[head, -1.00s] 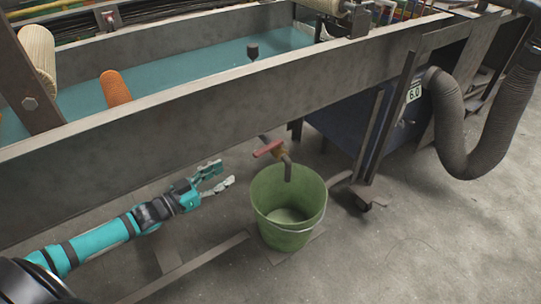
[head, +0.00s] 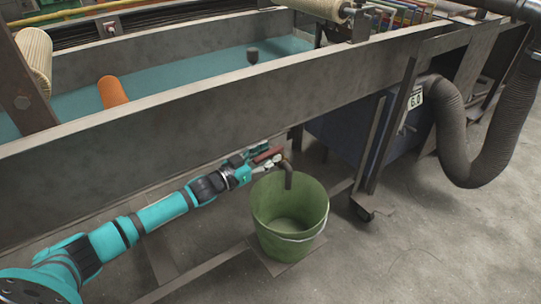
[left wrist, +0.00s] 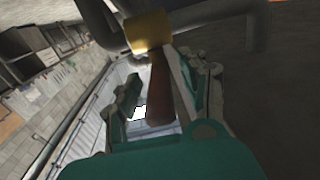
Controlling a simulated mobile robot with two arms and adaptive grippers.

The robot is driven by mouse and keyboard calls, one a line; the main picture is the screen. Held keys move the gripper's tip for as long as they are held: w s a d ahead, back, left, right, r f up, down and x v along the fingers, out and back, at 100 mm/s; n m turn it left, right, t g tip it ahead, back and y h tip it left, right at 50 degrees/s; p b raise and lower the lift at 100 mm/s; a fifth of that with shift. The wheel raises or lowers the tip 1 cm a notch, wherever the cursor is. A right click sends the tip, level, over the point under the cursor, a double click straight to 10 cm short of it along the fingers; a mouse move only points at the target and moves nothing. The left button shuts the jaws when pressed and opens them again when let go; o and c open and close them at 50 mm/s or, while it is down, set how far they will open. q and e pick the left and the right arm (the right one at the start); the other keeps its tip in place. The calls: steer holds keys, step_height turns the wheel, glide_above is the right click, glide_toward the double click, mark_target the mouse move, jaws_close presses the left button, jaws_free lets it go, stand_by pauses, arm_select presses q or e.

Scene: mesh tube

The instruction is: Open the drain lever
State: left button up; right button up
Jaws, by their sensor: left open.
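The drain lever (head: 268,154) is a red handle on the drain pipe (head: 288,176) below the tank wall. In the left wrist view the lever (left wrist: 159,98) looks reddish brown and hangs from a yellow brass valve body (left wrist: 148,31). My left gripper (head: 256,161) is at the lever and partly covers it in the head view. In the left wrist view its two open fingers (left wrist: 156,80) stand on either side of the handle. I cannot tell whether either finger touches it. My right gripper is not in view.
A green bucket (head: 274,230) stands on the floor under the pipe outlet, just right of and below my left gripper. The long grey tank wall (head: 150,118) runs above my arm. A grey corrugated hose (head: 453,135) hangs at the right.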

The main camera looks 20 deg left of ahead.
arm_select(q)
steer(key=shift+w+d, duration=0.35)
steer(key=shift+w, duration=0.2)
jaws_close()
